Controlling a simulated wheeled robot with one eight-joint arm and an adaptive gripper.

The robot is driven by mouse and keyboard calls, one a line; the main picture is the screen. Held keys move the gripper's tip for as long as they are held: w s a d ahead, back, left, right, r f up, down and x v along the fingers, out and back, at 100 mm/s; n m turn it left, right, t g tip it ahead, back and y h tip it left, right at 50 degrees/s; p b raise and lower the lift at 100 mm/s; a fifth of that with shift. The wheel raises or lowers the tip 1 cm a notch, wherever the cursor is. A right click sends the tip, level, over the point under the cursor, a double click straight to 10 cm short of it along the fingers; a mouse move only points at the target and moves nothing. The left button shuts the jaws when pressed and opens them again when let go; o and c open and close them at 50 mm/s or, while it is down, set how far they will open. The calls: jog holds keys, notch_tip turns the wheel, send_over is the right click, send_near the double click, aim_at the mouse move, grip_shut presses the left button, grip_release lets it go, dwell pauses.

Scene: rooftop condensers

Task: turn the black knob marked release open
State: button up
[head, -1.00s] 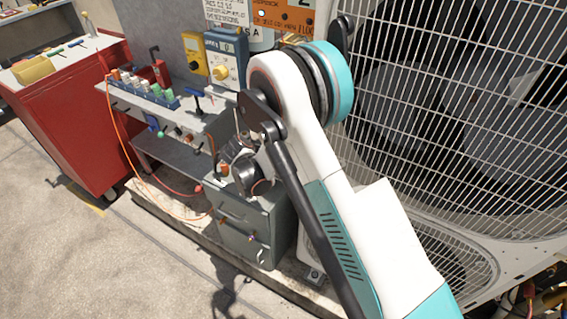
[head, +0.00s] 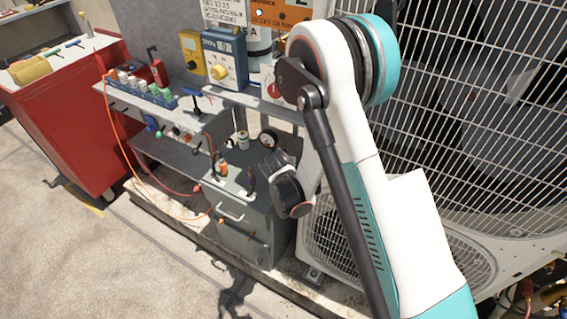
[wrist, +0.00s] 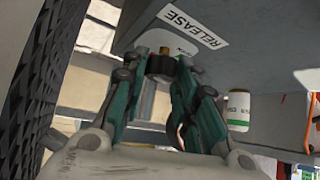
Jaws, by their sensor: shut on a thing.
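The black knob (wrist: 161,65) shows in the wrist view, under the edge of a grey housing (wrist: 250,45) beside a white label (wrist: 190,27) reading RELEASE. My gripper (wrist: 161,74) has its two teal fingers on either side of the knob and is shut on it. A brass-coloured piece (wrist: 164,50) shows just behind the knob. The fingers hide the knob's sides, and its turned angle cannot be read. In the head view my arm covers this area, and I cannot make out the knob there.
A large condenser grille (head: 470,110) stands close on the right. A grey cabinet (head: 245,235) and a shelf with bottles (head: 150,95) are left of my arm. A red tool cabinet (head: 70,115) stands far left. Bare concrete floor lies at front left.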

jog(key=shift+n+y, duration=0.3)
jog(key=o, duration=1)
jog(key=shift+o, duration=0.2)
jog(key=shift+v, duration=3.7)
jog(key=shift+s, duration=0.1)
